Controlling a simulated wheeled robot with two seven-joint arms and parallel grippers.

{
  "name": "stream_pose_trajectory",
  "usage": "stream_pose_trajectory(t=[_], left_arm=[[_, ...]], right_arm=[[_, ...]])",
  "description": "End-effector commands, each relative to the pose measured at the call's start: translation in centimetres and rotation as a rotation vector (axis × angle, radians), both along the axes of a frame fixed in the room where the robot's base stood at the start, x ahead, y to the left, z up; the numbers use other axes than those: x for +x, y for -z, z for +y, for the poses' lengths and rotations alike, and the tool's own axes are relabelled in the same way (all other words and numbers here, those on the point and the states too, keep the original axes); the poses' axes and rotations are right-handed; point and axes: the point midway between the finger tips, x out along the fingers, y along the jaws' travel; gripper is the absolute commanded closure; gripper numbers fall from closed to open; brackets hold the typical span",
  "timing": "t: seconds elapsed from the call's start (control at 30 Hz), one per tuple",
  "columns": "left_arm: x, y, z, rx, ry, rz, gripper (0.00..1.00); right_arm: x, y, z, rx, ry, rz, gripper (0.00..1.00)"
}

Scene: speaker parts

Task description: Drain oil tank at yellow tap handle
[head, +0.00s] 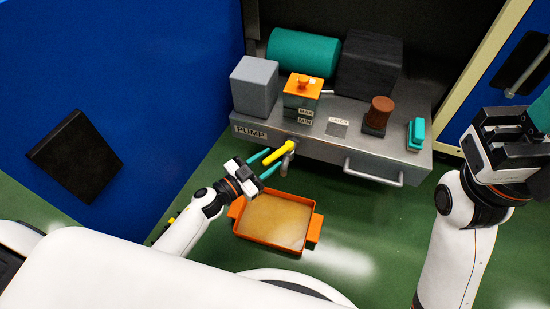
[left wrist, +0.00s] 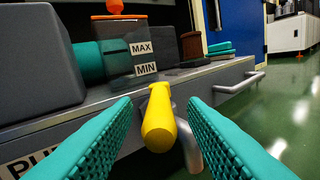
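The yellow tap handle (head: 278,152) sticks out from the front of the grey pump unit; it points toward the camera in the left wrist view (left wrist: 159,120). A bent metal spout (head: 287,160) hangs beside it. The oil tank (head: 302,94), with an orange top and MAX and MIN labels, stands above on the unit. My left gripper (head: 271,161) is open. Its teal fingers (left wrist: 160,108) are on either side of the handle, with gaps visible. My right gripper (head: 538,112) is at the right edge, partly cut off, away from the tap; its opening is unclear.
An orange tray (head: 241,233) with a tan inside sits on the green floor below the tap. The pump unit (head: 330,150) carries a grey box, a teal cylinder and a brown knob. A bar handle (head: 374,176) juts from its front. A blue wall (head: 150,60) stands left.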

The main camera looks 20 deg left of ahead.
Motion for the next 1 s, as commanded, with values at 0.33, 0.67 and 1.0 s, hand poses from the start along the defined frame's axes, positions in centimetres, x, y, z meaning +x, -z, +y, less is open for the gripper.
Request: stream_pose_trajectory(t=[0.33,0.67,1.0], left_arm=[[2.6,0.0,-1.6,0.001,0.0,0.001,0.61],[2.6,0.0,-1.6,0.001,0.0,0.001,0.76],[2.6,0.0,-1.6,0.001,0.0,0.001,1.0]], right_arm=[[-0.4,-0.5,0.1,-0.003,0.002,-0.031,0.64],[-0.4,-0.5,0.1,-0.003,0.002,-0.03,0.64],[-0.4,-0.5,0.1,-0.003,0.002,-0.03,0.64]])
